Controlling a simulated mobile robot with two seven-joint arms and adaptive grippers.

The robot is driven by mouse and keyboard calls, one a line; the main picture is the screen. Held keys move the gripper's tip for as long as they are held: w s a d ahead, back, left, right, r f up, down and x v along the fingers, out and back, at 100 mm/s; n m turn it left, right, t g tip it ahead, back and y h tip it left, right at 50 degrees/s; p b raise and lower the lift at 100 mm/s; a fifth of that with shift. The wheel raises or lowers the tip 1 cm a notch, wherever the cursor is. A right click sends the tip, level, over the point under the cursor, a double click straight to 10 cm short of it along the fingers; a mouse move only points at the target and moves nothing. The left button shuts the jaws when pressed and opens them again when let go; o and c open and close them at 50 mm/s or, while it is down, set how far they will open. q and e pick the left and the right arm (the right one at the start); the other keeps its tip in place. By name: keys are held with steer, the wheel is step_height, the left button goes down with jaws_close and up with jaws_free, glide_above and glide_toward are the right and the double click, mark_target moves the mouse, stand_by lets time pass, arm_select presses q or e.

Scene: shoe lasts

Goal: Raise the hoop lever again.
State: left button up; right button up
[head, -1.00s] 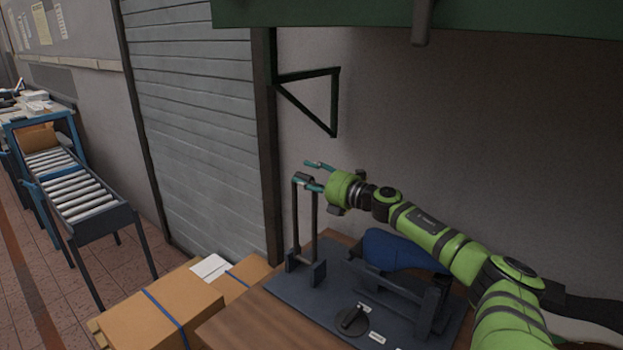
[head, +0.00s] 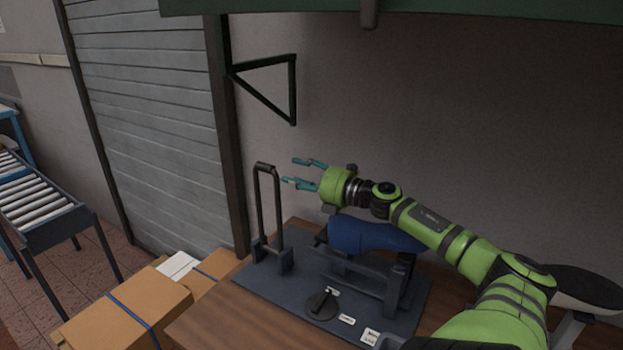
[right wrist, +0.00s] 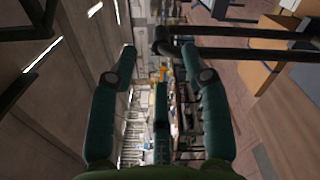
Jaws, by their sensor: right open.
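The hoop lever (head: 277,207) is a dark, tall hoop standing upright at the left end of the dark base plate (head: 262,292). In the right wrist view, its dark bars (right wrist: 245,55) run in from the right, with the crossbar end near the top middle. My right gripper (head: 292,171) has green-bodied, teal fingers. It is open and empty, level with the hoop's upper part, and appears a little to its right with a gap between them. Its spread fingers also show in the right wrist view (right wrist: 160,70). My left gripper is in neither view.
A blue shoe last (head: 372,237) lies on the fixture under my right arm. A black knob (head: 321,304) and small white labels are on the plate. Cardboard boxes (head: 125,308) stand left of the wooden bench. A wall bracket (head: 270,88) hangs above the hoop. A roller conveyor (head: 35,205) is far left.

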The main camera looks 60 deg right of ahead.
steer(key=shift+s+d+r, duration=0.1)
steer(key=shift+s+d, duration=0.05)
steer(key=shift+s, duration=1.6)
